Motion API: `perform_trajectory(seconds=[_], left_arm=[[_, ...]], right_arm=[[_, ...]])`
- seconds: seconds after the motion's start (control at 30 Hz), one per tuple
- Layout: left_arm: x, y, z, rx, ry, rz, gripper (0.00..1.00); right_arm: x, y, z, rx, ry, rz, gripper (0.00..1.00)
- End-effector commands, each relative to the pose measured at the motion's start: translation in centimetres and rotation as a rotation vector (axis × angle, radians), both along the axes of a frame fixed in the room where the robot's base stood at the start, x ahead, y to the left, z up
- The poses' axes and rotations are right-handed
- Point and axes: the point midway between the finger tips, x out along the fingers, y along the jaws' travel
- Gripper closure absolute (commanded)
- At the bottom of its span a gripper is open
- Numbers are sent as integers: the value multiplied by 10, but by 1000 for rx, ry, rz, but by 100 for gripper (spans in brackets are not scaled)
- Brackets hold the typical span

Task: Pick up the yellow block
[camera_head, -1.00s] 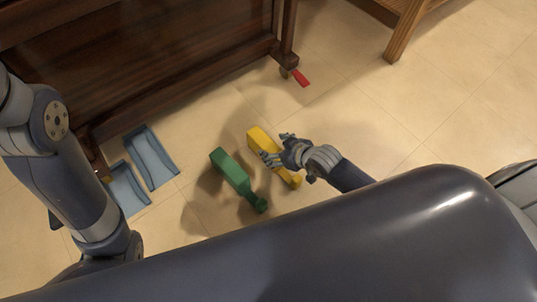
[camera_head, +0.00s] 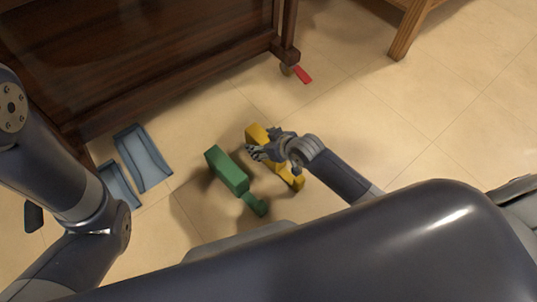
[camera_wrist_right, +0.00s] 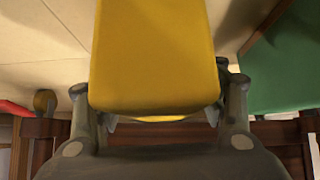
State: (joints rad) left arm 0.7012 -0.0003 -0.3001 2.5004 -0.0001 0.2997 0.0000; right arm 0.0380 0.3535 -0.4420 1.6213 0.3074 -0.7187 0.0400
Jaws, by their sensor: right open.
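The yellow block (camera_head: 257,134) lies on the tiled floor, with a narrower end (camera_head: 293,178) toward me. My right gripper (camera_head: 258,151) is over its middle and hides part of it. In the right wrist view the yellow block (camera_wrist_right: 153,55) fills the upper middle. The open fingers of my right gripper (camera_wrist_right: 158,108) stand one on each side of it; I cannot tell whether they touch it. My left arm shows at the left, but its gripper does not.
A green block (camera_head: 228,170) of similar shape lies just left of the yellow one. Blue trays (camera_head: 145,158) lie farther left. A dark wooden piano (camera_head: 150,60) stands behind, with a red piece (camera_head: 302,75) by its leg. A wooden stool leg (camera_head: 408,30) is at upper right. Floor at right is clear.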

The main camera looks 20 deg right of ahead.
Motion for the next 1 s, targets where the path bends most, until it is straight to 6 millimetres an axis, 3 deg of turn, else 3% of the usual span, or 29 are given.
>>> perform_trajectory(seconds=[0.33, 0.6, 0.63, 1.0], left_arm=[[0, 0, -4, 1, -1, 0, 100], [0, 0, -4, 1, -1, 0, 100], [0, 0, -4, 1, -1, 0, 100], [0, 0, 0, 1, 0, 0, 100]], right_arm=[[3, 1, -3, 0, 1, 0, 35], [3, 1, -3, 0, 1, 0, 94], [3, 1, -3, 0, 1, 0, 97], [4, 1, 2, 0, -2, 1, 97]])
